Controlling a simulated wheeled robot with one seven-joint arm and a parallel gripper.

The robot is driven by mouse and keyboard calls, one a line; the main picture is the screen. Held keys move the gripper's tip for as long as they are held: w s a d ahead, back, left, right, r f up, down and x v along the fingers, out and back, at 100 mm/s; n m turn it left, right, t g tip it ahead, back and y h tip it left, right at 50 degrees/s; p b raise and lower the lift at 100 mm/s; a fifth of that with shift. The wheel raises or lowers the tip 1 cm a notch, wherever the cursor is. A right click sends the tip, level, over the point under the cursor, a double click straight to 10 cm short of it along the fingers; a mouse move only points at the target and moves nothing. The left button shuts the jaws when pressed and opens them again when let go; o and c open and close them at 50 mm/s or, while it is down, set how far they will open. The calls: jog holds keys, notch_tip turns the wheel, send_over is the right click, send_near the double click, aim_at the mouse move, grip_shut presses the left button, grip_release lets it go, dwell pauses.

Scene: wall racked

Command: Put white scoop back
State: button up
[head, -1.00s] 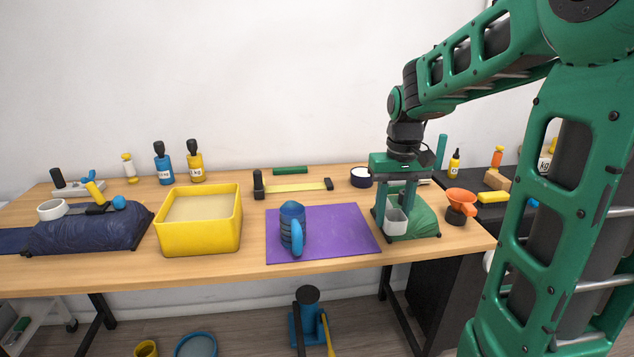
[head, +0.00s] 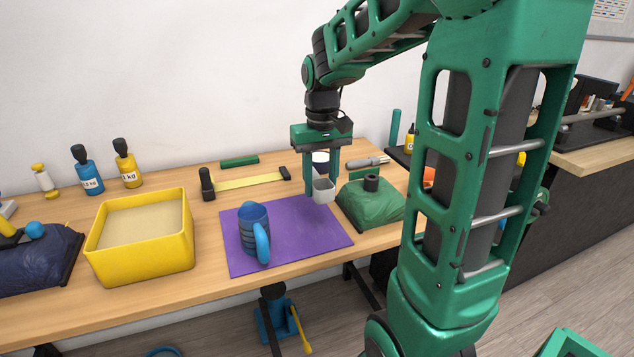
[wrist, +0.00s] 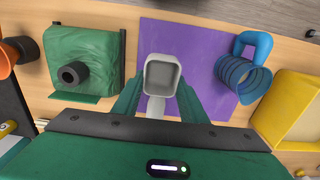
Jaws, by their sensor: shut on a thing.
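The white scoop (head: 323,190) is held between the fingers of my gripper (head: 322,178), above the right edge of the purple mat (head: 318,231). In the wrist view the scoop (wrist: 161,76) shows its open, empty-looking bowl, with its handle between the green fingers of my gripper (wrist: 157,104). The yellow bin (head: 142,264) with pale, sand-like contents stands to the left of the mat. Its corner also shows at the right of the wrist view (wrist: 285,105).
A blue mug-like vessel (head: 252,231) stands on the mat. A green bag (head: 372,207) with a black spout lies right of the scoop. A dark blue bag (head: 45,262) lies at the far left. Blue (head: 87,174) and yellow (head: 127,166) weight bottles stand behind the bin.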

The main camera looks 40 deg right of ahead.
jog(key=shift+f, duration=0.2)
send_over(320, 227)
jog(key=shift+f, duration=4.25)
jog(key=shift+f, duration=0.6)
jog(key=o, duration=1.1)
jog(key=shift+o, duration=0.2)
jog(key=shift+w, duration=0.1)
notch_tip(320, 227, up, 11)
jog(key=shift+f, duration=0.1)
